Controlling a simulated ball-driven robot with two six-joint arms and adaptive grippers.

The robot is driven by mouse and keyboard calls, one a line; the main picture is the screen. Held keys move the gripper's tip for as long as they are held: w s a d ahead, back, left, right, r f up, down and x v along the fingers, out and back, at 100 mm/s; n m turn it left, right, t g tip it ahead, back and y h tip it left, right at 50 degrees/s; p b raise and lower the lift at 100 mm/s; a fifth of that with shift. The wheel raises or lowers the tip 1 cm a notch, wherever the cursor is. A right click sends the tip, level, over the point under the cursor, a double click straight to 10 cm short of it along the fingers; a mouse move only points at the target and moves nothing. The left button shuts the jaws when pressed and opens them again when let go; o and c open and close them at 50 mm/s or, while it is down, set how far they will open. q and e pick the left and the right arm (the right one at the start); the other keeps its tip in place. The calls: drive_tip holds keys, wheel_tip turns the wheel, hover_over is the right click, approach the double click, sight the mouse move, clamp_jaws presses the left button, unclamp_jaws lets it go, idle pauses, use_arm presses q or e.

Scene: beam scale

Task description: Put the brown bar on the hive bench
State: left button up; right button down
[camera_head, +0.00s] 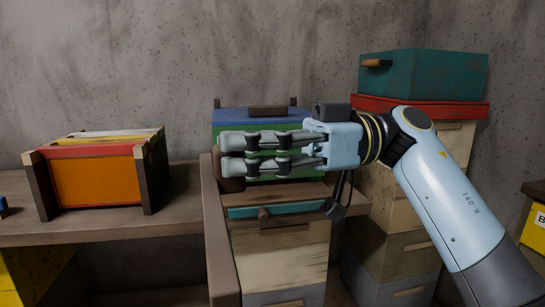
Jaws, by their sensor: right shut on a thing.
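My right gripper (222,153) reaches in from the right with its fingers pointing left, one above the other. It is shut at the far end of a long brown bar (222,235). The bar runs from the fingertips down towards the bottom of the picture. The exact contact is partly hidden by the fingers. The hive bench seems to be the brown wooden top (100,226) at the left; the bar passes in front of its right end. My left gripper is not in view.
A rack with orange, red and yellow panels (97,178) stands on the left bench. A blue and green box (235,117) is behind my right gripper. Pale stacked hive boxes (280,258) stand below it. A teal box (440,75) tops the stack at right.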

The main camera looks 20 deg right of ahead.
sight(207, 179)
drive_tip(key=w+a+f+n+g, duration=0.1)
drive_tip(key=g, duration=0.1)
drive_tip(key=w+a+f+n+g+h, duration=0.1)
drive_tip(key=a+f+n+g, duration=0.1)
drive_tip(key=w+a+f+n+g, duration=0.1)
drive_tip(key=w+f+g, duration=0.1)
drive_tip(key=shift+a+n+g, duration=0.15)
drive_tip(key=shift+n+g, duration=0.15)
drive_tip(key=shift+r, duration=0.1)
